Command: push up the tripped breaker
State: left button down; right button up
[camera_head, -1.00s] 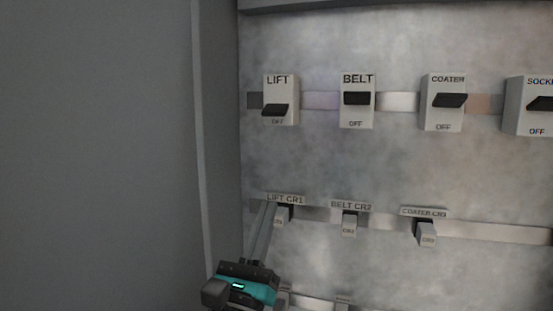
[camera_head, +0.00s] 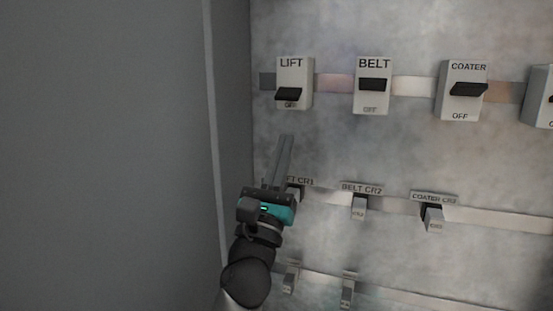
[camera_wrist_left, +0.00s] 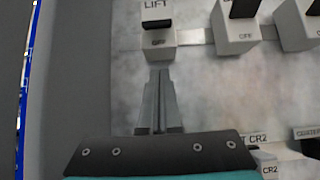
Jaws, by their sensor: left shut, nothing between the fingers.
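The LIFT breaker (camera_head: 294,84) is a pale box on the upper rail with a black lever that sits lower than the levers of its neighbours, close to its OFF label. It also shows at the top of the left wrist view (camera_wrist_left: 158,32). My left gripper (camera_head: 287,138) is shut and empty, its long fingers pointing up. Its tips are below the LIFT breaker, with a visible gap in the head view. In the left wrist view its fingertips (camera_wrist_left: 160,72) are just under the breaker's bottom edge. My right gripper is not in view.
The BELT breaker (camera_head: 372,86) and COATER breaker (camera_head: 463,90) stand to the right on the same rail. Below are relays, including BELT CR2 (camera_head: 359,206) and COATER CR3 (camera_head: 433,216). A grey cabinet wall (camera_head: 130,150) stands close on the left.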

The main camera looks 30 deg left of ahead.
aim_at(290, 107)
pick_arm(q)
jog(key=r+p, duration=0.1)
jog(key=r, duration=0.2)
jog(key=r+p, duration=0.1)
jog(key=shift+w+a+r+p, duration=0.1)
jog(key=shift+w+r+p, duration=0.1)
jog(key=shift+w+p, duration=0.15)
jog(key=shift+s+r+p, duration=0.25)
jog(key=shift+r+p, duration=0.05)
jog(key=shift+r, duration=0.15)
